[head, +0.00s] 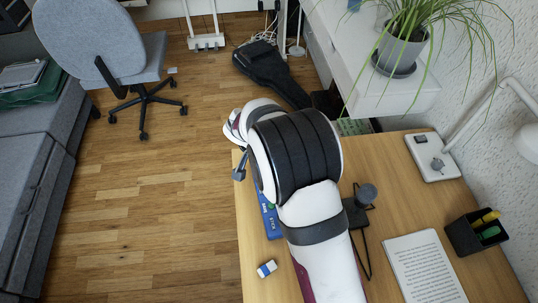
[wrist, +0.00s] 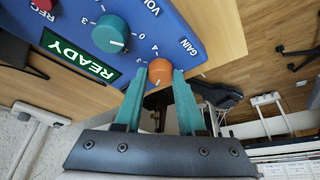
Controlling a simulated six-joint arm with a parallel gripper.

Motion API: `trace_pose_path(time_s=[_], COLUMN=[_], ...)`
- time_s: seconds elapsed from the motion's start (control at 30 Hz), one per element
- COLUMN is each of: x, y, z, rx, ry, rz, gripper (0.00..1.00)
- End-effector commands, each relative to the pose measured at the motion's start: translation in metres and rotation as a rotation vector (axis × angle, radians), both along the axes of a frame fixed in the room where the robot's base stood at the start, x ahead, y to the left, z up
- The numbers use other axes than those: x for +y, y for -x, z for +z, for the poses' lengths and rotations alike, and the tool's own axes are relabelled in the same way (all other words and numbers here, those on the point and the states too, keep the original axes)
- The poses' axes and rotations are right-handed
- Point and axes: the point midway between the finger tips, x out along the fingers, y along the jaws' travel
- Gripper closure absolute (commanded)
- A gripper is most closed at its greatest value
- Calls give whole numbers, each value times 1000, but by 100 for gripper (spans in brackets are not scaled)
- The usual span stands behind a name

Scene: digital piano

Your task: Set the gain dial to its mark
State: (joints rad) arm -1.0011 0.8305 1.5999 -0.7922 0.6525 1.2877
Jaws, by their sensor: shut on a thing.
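The gain dial is a small orange knob (wrist: 160,71) near the edge of a blue control box (wrist: 190,22), beside the printed word GAIN in the wrist view. My gripper (wrist: 159,76) has teal fingers, one on each side of the orange knob, and is shut on it. The dial's pointer and its target mark cannot be made out. In the head view part of the blue box (head: 269,217) shows beside my arm, which hides the dial and most of the box.
The box also carries a teal dial (wrist: 110,34), a red button (wrist: 42,4) and a green READY display (wrist: 77,56). On the desk are an eraser (head: 267,268), a dark device with a cable (head: 355,213), printed paper (head: 424,268) and a pen holder (head: 466,238).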

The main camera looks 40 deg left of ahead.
Motion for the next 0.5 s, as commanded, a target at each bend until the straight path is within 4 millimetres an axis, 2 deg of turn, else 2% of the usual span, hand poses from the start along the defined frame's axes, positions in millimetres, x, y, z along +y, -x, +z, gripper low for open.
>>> trace_pose_path(time_s=[0.5], x=[2], y=[1], z=[-2], rx=[3], ry=[1], rz=[-375], gripper=[100])
